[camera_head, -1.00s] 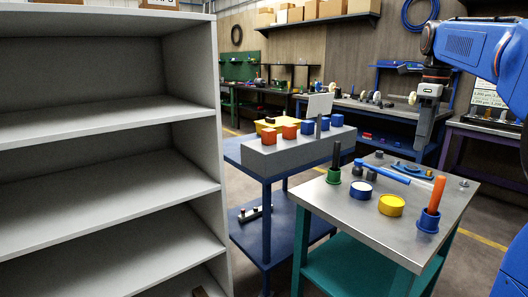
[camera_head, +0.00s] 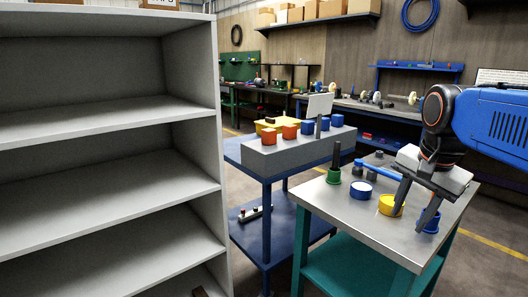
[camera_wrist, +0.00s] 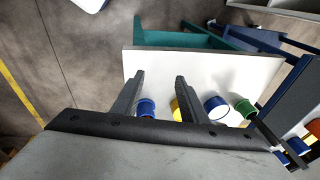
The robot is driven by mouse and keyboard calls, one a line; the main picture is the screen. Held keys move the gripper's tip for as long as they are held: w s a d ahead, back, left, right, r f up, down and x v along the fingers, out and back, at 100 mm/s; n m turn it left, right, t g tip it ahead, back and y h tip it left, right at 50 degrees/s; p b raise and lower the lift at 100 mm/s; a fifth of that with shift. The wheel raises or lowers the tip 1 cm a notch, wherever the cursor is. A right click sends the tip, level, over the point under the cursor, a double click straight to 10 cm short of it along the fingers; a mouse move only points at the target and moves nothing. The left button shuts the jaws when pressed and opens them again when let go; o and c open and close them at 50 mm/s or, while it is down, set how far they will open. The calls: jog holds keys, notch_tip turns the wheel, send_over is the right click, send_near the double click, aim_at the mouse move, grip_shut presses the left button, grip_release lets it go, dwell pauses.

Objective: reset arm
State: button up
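My gripper (camera_head: 416,205) hangs at the right of the head view, in front of the right side of the metal-topped table (camera_head: 333,218). Its two fingers are spread apart with nothing between them. In the wrist view the gripper (camera_wrist: 158,80) is also open, with the table top (camera_wrist: 150,62) behind and beyond the fingers. A blue cup (camera_head: 432,226) and a yellow cup (camera_head: 385,204) are partly hidden by the fingers in the head view. My blue arm link comes in from the right.
A green cup (camera_head: 333,176) and a blue-and-white cup (camera_head: 361,190) stand on the table. A blue handle (camera_head: 378,170) lies behind them. A grey shelf unit (camera_head: 110,115) fills the left. A blue cart (camera_head: 250,163) holds a grey block with coloured cubes. Floor shows at the right.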

jog(key=s+a+f+n+t, duration=0.2)
jog(key=s+a+f+n, duration=0.2)
jog(key=s+f+n, duration=0.7)
notch_tip(320, 180, down, 4)
jog(key=shift+s, duration=0.5)
jog(key=shift+o, duration=0.6)
